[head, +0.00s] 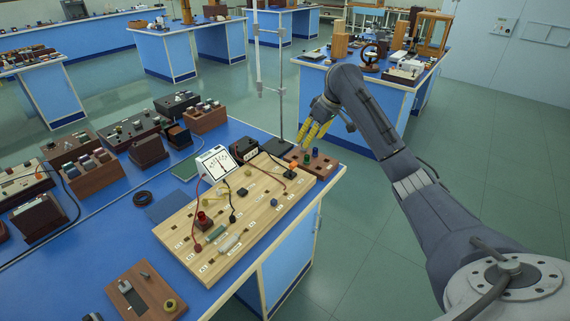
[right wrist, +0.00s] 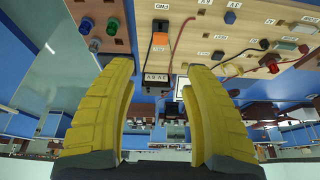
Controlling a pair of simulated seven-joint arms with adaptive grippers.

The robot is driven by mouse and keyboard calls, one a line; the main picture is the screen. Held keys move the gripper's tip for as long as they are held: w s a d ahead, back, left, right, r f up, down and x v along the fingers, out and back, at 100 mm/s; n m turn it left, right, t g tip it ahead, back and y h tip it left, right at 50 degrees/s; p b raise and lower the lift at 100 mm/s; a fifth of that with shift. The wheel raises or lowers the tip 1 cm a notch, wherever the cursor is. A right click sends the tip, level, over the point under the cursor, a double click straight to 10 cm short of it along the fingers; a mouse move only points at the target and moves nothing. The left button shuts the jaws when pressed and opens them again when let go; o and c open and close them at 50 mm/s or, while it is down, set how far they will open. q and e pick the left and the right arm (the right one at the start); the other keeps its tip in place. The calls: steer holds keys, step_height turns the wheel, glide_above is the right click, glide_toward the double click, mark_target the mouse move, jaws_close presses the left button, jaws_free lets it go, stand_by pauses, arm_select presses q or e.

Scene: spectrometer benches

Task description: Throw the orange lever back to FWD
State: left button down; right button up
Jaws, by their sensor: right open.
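The orange lever (head: 291,167) is on the right end of the light wooden circuit board (head: 180,238), beside a black part. My right gripper (head: 312,131) has yellow fingers and is above the far right part of the bench. Its fingers (right wrist: 160,66) are apart with nothing between them, clear of the lever. My left gripper is not in view.
A brown block with coloured knobs (head: 315,153) stands close to the lever, near the right gripper. A white meter (head: 216,163) and a tall metal stand (head: 281,110) are behind the board. Red and black wires cross the board. Floor is open to the right.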

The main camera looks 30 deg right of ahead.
mark_target(293, 162)
steer(key=x, duration=1.6)
steer(key=shift+w+a+r, duration=0.15)
steer(key=shift+w, duration=0.1)
jaws_close()
stand_by(0.3)
